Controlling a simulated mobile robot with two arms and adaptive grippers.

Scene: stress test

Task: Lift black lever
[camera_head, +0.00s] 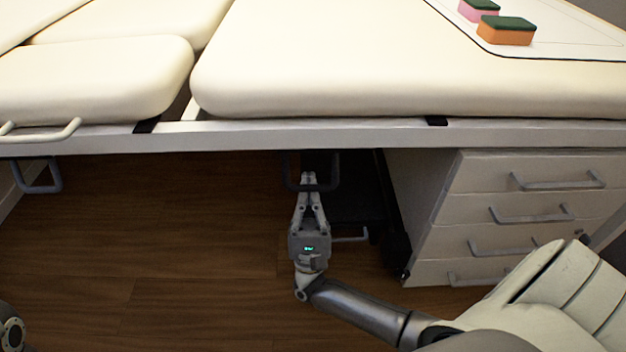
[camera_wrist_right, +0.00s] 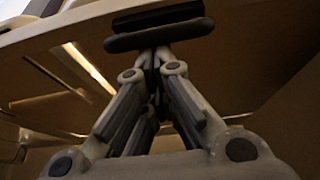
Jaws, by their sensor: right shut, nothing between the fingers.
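The black lever (camera_head: 333,180) is a dark U-shaped handle hanging under the white frame of the padded table. My right gripper (camera_head: 308,178) is at the lever's lower bar, with its fingers together and pointing away under the table edge. In the right wrist view the dark bar of the lever (camera_wrist_right: 158,36) crosses just above the closed fingertips of my right gripper (camera_wrist_right: 156,62). Nothing shows between the fingers. I cannot tell whether the fingertips touch the bar. My left gripper is not in view.
A similar grey handle (camera_head: 40,178) hangs under the frame at the left. A white drawer cabinet (camera_head: 440,240) with several handles stands at the right. Two sponges (camera_head: 505,32) (camera_head: 478,8) lie on the table top. The wooden floor (camera_head: 180,250) at left is clear.

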